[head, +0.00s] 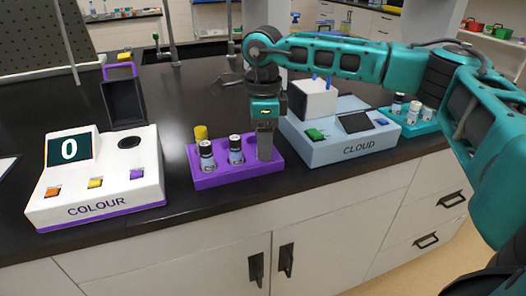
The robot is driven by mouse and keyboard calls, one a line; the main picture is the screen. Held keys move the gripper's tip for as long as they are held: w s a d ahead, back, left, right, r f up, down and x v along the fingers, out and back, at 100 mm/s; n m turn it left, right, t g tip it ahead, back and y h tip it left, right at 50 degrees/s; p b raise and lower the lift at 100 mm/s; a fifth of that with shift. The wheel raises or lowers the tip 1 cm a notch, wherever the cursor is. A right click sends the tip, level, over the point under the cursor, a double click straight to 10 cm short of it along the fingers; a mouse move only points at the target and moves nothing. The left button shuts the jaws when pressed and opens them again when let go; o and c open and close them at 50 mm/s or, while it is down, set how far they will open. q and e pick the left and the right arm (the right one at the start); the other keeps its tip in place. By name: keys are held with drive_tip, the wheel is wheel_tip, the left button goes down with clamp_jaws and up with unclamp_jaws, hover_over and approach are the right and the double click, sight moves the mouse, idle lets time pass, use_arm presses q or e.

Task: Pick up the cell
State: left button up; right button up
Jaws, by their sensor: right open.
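A purple rack (240,178) stands near the front edge of the dark bench. It holds two dark-capped vials with pale labels, a left one (207,157) and a middle one (236,151). A yellow-capped piece (201,133) shows behind the left vial. I cannot tell which of these is the cell. My right gripper (264,153) points straight down at the right end of the rack, just right of the middle vial. It is open; its fingers overlap in this view, and anything between them is hidden. My left gripper is out of view.
A teal rack (412,127) with vials is further right. Bare bench lies behind the purple rack.

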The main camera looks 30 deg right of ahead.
drive_tip(key=shift+f, duration=0.35)
drive_tip(key=shift+c, duration=0.2)
drive_tip(key=c, duration=0.9)
drive_tip(key=shift+r, duration=0.15)
